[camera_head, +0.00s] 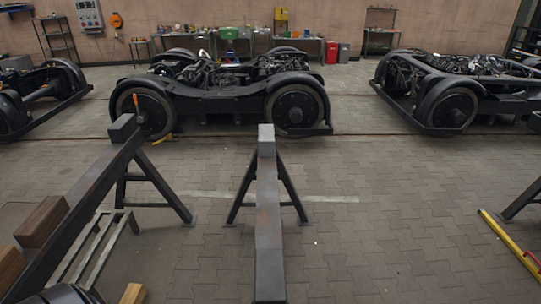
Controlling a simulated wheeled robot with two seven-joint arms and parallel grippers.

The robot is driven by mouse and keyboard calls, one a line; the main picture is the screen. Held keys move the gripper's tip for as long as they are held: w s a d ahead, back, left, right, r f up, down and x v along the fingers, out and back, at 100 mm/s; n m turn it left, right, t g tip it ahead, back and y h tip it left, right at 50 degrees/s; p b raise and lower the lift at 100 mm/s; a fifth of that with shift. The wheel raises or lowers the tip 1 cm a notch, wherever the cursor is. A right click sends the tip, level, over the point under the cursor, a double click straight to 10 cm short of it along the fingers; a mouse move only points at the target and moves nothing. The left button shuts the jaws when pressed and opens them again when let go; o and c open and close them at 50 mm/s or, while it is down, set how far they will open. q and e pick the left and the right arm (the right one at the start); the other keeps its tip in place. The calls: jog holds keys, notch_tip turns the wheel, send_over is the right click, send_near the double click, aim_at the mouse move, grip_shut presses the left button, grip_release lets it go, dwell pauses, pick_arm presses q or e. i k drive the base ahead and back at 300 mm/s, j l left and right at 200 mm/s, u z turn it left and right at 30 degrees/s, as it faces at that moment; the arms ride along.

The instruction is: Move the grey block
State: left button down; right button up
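Two pieces could be the grey block, and I cannot tell which one it is. A dark grey block-like piece (123,128) sits at the far end of the left long beam (88,190). A lighter grey piece (266,133) shows at the far end of the middle long beam (268,215). Whether either is loose or part of its beam is unclear. Neither of my grippers shows in the head view.
Dark trestle legs (286,185) stand under the beams. Brown wooden blocks (42,221) lie at lower left near a grey metal frame (98,245). Tram bogies (222,90) stand behind. A yellow bar (508,243) lies at right. Paved floor (400,240) is clear right of centre.

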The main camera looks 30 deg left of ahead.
aim_at(266, 140)
jog(key=i+l+u, duration=0.3)
jog(key=i+l, duration=0.2)
jog(key=i+l+u, duration=0.15)
jog(key=l, duration=0.25)
jog(key=i+l+u, duration=0.3)
jog(key=i+l, duration=0.15)
jog(key=l, duration=0.25)
jog(key=i+l+u, duration=0.15)
jog(key=l, duration=0.25)
jog(key=i+l+u, duration=0.4)
jog(key=i+l, duration=0.25)
jog(key=i+l+u, duration=0.2)
jog(key=l, duration=0.25)
jog(key=i+l+u, duration=0.15)
jog(key=i+l, duration=0.2)
jog(key=l, duration=0.15)
jog(key=i+l+u, duration=0.2)
jog(key=l, duration=0.3)
jog(key=i, duration=0.05)
